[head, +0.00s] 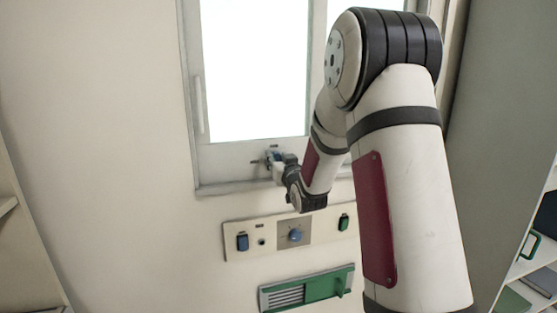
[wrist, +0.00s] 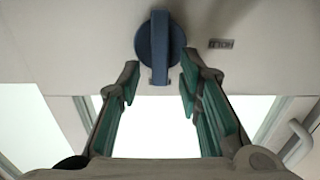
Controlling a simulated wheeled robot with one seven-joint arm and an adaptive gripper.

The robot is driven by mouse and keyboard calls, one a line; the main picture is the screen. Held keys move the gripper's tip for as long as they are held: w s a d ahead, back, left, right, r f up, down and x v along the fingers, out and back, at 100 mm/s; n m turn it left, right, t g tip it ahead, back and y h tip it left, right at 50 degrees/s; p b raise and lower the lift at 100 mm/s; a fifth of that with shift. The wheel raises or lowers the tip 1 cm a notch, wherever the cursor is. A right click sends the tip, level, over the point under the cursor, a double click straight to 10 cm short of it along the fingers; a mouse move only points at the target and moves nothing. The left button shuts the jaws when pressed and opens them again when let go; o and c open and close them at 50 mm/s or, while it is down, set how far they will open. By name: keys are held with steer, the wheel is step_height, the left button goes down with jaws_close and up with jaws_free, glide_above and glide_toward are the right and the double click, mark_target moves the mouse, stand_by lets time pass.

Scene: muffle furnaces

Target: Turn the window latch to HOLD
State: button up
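The window latch is a round blue knob (wrist: 145,46) with a raised grip bar, seen near the top middle of the wrist view. The bar runs up and down in that picture. A small upside-down label reading HOLD (wrist: 221,43) sits to the right of the knob. My gripper (wrist: 159,73) is open, with green-padded fingers either side of the bar's lower end. The right fingertip is close to the bar; I cannot tell if it touches. In the head view my gripper (head: 277,164) is at the window's bottom frame and largely covers the latch.
The bright window (head: 253,70) is above the latch in the head view. Below is a wall panel (head: 270,237) with a blue knob (head: 295,236) and switches, then a green slide vent (head: 308,288). Shelves (head: 530,265) stand at the right. My arm fills the middle right.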

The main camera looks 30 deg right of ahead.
jaws_close()
steer(key=shift+a, duration=0.1)
steer(key=shift+w+a+f+n+b, duration=0.1)
steer(key=shift+w+a+n+b, duration=0.05)
steer(key=shift+n+b, duration=0.95)
steer(key=n+b, duration=0.5)
steer(key=b, duration=0.1)
steer(key=a+f+n+b, duration=0.1)
steer(key=n+b, duration=0.4)
steer(key=b, duration=0.1)
steer(key=f+n+b, duration=0.1)
steer(key=n+b, duration=0.4)
steer(key=b, duration=0.2)
steer(key=shift+w+a+n, duration=0.15)
steer(key=shift+a+n, duration=0.1)
steer(key=shift+n, duration=0.05)
